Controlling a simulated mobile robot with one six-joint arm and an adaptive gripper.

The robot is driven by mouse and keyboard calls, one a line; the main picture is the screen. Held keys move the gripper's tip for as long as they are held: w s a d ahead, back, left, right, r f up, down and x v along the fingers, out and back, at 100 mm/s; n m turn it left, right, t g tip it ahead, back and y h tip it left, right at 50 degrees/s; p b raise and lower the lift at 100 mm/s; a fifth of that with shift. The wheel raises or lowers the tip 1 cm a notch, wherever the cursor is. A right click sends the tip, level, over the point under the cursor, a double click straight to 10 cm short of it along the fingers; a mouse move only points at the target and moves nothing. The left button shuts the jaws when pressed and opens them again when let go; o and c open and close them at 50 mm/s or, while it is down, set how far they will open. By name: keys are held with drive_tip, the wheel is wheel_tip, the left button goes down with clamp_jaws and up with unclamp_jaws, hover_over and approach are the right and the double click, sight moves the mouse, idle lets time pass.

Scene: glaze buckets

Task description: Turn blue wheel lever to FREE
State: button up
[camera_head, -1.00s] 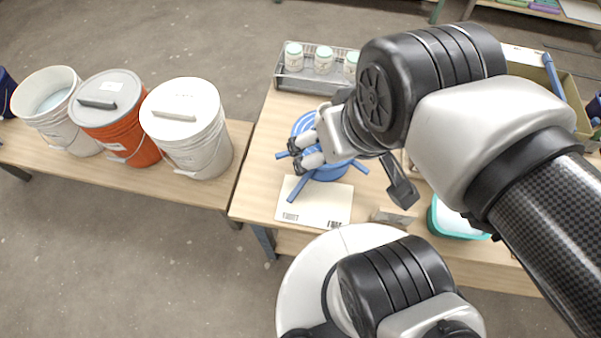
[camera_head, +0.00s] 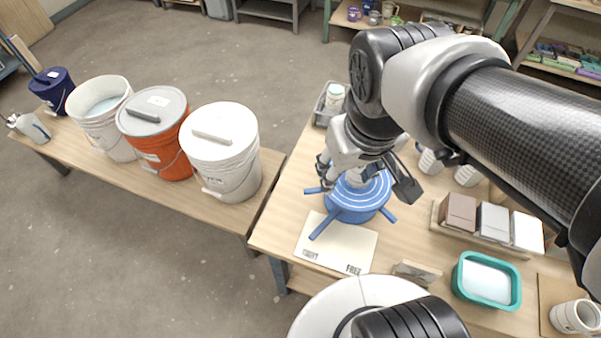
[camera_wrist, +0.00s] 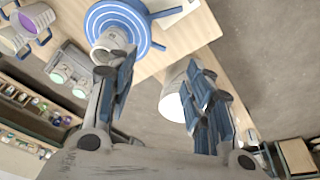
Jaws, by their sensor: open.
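The blue wheel (camera_head: 375,190) has pale rings on top and several blue lever arms, and stands on the table. One lever (camera_head: 324,225) points down-left over a cream board (camera_head: 340,238). The board has a FREE label (camera_head: 354,269) at its right and another, hard-to-read label at its left; the lever's tip is nearer the left one. My gripper (camera_head: 325,171) is open at the wheel's upper left, partly hidden by my wrist. In the wrist view the open fingers (camera_wrist: 160,85) hold nothing; the wheel (camera_wrist: 133,20) is at the top, partly behind the left finger.
White (camera_head: 222,160), orange (camera_head: 160,135) and open white (camera_head: 98,115) buckets stand on a bench to the left. A teal tub (camera_head: 514,288), a rack of tiles (camera_head: 470,232) and a small block (camera_head: 416,273) lie right of the board. My arm covers the table's upper right.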

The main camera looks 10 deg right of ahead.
drive_tip(key=w+a+f+n+g, duration=0.1)
drive_tip(key=w+f, duration=0.2)
drive_tip(key=w+a+f+n+g, duration=0.1)
drive_tip(key=w+a+f, duration=0.1)
drive_tip(key=w+f, duration=0.1)
drive_tip(key=w+a+f+n+g, duration=0.1)
drive_tip(key=w+f, duration=0.2)
drive_tip(key=shift+a+f+h+b, duration=0.3)
drive_tip(key=shift+a+f+b, duration=0.05)
drive_tip(key=shift+a, duration=0.05)
drive_tip(key=c, duration=0.9)
drive_tip(key=w+a+f+n, duration=0.1)
drive_tip(key=f, duration=0.4)
drive_tip(key=w+a+f+n+g, duration=0.1)
drive_tip(key=a+f, duration=0.1)
drive_tip(key=f, duration=0.2)
drive_tip(key=w+a+f+n+g+h, duration=0.1)
drive_tip(key=f, duration=0.4)
drive_tip(key=shift+w+a+f, duration=0.3)
drive_tip(key=shift+a, duration=0.1)
clamp_jaws()
